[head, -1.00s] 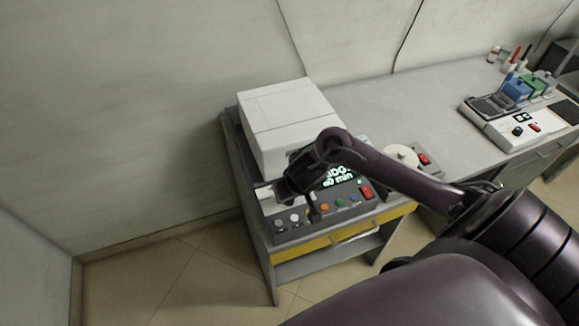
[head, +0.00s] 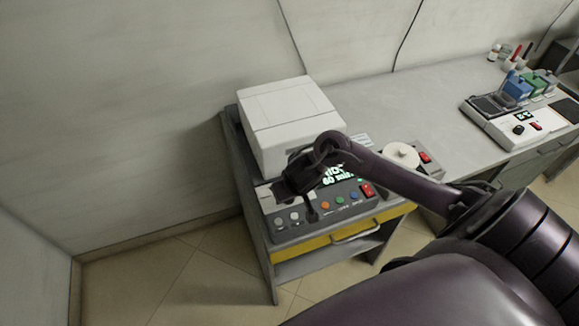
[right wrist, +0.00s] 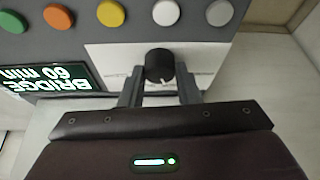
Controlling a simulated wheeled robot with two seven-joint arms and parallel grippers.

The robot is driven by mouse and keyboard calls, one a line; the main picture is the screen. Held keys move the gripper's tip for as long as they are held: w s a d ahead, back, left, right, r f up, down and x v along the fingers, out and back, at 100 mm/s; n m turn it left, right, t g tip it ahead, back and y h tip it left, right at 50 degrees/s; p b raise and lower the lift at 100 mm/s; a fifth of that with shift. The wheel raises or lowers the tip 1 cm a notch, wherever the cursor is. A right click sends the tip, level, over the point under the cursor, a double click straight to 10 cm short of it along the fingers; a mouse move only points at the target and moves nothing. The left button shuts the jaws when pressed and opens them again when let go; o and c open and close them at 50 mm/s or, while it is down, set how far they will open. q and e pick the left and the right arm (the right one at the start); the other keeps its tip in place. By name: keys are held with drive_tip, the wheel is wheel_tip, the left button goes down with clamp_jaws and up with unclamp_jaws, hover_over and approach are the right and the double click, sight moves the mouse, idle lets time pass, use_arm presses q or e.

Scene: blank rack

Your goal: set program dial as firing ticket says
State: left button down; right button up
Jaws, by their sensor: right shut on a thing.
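The program dial (right wrist: 158,62) is a small black knob on a white panel, seen in the right wrist view. My right gripper (right wrist: 160,86) is shut on it, one finger on each side. In the head view my right gripper (head: 279,191) reaches the front left of the grey control panel and hides the dial. The display (right wrist: 48,72) shows upside down in the right wrist view and reads "BRIDGE 60 min". It is partly covered by my arm in the head view (head: 339,177). No ticket is readable. My left gripper is not in view.
Green, orange, yellow and white buttons (right wrist: 166,12) line the panel close to the dial. A red switch (head: 367,190) is at the panel's right. A white box-shaped unit (head: 290,112) stands behind it. A long grey bench (head: 415,95) runs right, largely clear in its middle.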

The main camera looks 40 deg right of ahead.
drive_tip(key=n+y+p, duration=0.1)
drive_tip(key=n, duration=0.1)
drive_tip(key=n+p, duration=0.1)
drive_tip(key=n, duration=0.1)
drive_tip(key=shift+d+r+n+y+p, duration=0.2)
drive_tip(key=shift+n+y+p, duration=0.1)
drive_tip(key=shift+y+p, duration=0.1)
drive_tip(key=shift+f+n+g+y+p, duration=0.15)
drive_tip(key=shift+n+g+y+p, duration=0.3)
drive_tip(key=shift+n, duration=1.05)
drive_tip(key=o, duration=1)
drive_tip(key=shift+c, duration=0.2)
drive_tip(key=v, duration=0.7)
drive_tip(key=shift+s+d+r, duration=0.15)
drive_tip(key=shift+s+r, duration=0.05)
drive_tip(key=shift+r, duration=0.05)
